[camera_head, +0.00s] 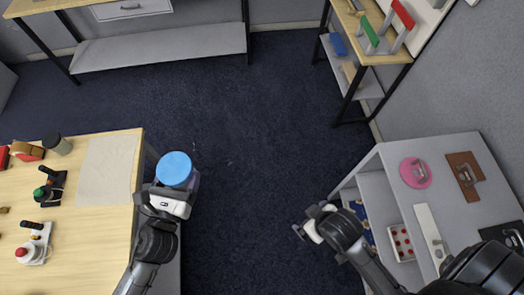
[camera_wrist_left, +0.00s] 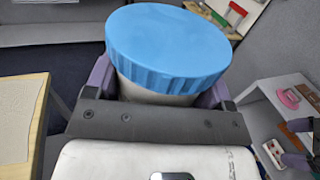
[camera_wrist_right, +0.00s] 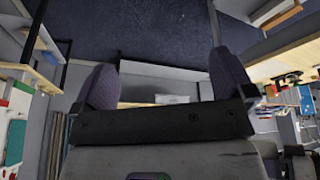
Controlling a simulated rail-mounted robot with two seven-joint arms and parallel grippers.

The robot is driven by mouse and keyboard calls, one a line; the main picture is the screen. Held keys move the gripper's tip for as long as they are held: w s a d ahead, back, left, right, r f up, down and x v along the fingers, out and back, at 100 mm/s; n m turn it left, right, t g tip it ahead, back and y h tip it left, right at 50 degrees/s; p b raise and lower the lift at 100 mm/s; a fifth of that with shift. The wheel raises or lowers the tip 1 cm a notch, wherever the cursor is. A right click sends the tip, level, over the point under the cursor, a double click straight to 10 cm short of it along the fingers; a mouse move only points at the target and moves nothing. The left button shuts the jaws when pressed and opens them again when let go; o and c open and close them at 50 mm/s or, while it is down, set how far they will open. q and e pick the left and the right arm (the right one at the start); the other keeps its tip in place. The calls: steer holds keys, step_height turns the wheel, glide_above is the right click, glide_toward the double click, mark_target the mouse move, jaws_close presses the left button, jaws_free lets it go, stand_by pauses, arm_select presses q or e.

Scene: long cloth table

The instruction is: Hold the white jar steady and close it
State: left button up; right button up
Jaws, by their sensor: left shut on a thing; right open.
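The white jar (camera_wrist_left: 150,93) shows in the left wrist view as a pale body under a wide blue ribbed lid (camera_wrist_left: 168,42). The lid covers the jar's top; I cannot tell how tightly it sits. In the head view the lid (camera_head: 174,169) hides most of the jar. My left gripper (camera_head: 177,184) is shut on the jar, a purple finger on each side below the lid. It holds the jar off the right edge of the wooden table, above the floor. My right gripper (camera_head: 308,220) is open and empty, well right of the jar, by the grey shelf unit.
The wooden table (camera_head: 105,215) at left bears a cloth mat (camera_head: 108,172), a dark-lidded jar (camera_head: 57,144) and several small devices. A grey shelf unit (camera_head: 445,160) with a pink disc (camera_head: 415,173) stands at right. Dark floor (camera_head: 255,140) lies open between them.

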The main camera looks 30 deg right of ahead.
steer(key=shift+s+d+f+g, duration=0.15)
steer(key=shift+s+g, duration=0.15)
steer(key=shift+s, duration=0.6)
steer(key=shift+f, duration=0.1)
